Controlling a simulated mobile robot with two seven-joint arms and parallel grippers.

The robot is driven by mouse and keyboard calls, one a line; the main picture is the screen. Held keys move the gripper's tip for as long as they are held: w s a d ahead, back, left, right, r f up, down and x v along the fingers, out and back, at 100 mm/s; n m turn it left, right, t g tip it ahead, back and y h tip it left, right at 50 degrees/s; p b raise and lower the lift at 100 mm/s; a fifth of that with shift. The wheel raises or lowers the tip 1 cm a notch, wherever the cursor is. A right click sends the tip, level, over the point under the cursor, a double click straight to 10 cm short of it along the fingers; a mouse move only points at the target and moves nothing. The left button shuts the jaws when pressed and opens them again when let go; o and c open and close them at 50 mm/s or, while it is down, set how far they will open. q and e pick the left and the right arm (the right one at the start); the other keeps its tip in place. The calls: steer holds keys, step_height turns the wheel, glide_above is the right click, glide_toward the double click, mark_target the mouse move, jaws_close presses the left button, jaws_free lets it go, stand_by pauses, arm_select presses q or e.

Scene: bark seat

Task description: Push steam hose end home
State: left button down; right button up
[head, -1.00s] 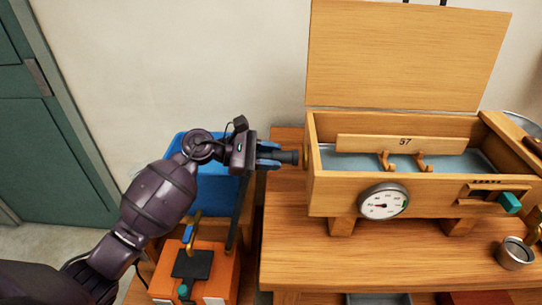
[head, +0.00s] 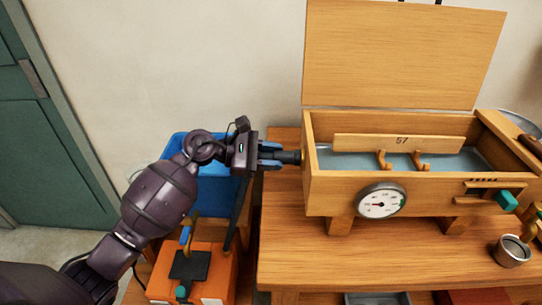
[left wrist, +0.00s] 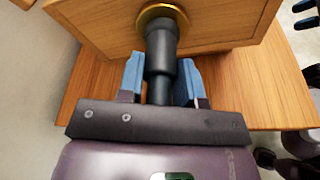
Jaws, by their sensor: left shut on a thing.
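My left gripper (head: 270,155) is shut on the black steam hose end (head: 290,157), left of the wooden box (head: 340,194). In the left wrist view the hose end (left wrist: 161,48) stands between the blue fingers, pointing straight at the box wall. Its tip is at the brass ring port (left wrist: 176,12) and appears to be inside the ring; how deep is hidden. Two blue tips at the top right edge of the left wrist view look like my right gripper (left wrist: 306,14), largely cut off.
The box lid (head: 400,55) stands open; a dial (head: 381,201) is on its front. The box stands on a wooden bench (head: 350,262). A blue bin (head: 215,195) and an orange unit (head: 220,272) are below my left arm. A metal cup (head: 513,251) is at the right.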

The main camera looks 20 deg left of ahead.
arm_select(q)
steer(key=shift+d, duration=0.1)
arm_select(e)
steer(key=shift+w, duration=0.15)
steer(key=shift+r, duration=0.1)
arm_select(q)
steer(key=c, duration=1.1)
jaws_free()
steer(key=shift+c, duration=0.2)
steer(key=o, duration=0.4)
steer(key=shift+o, duration=0.2)
arm_select(e)
steer(key=shift+s+f, duration=0.2)
steer(key=shift+s, duration=0.25)
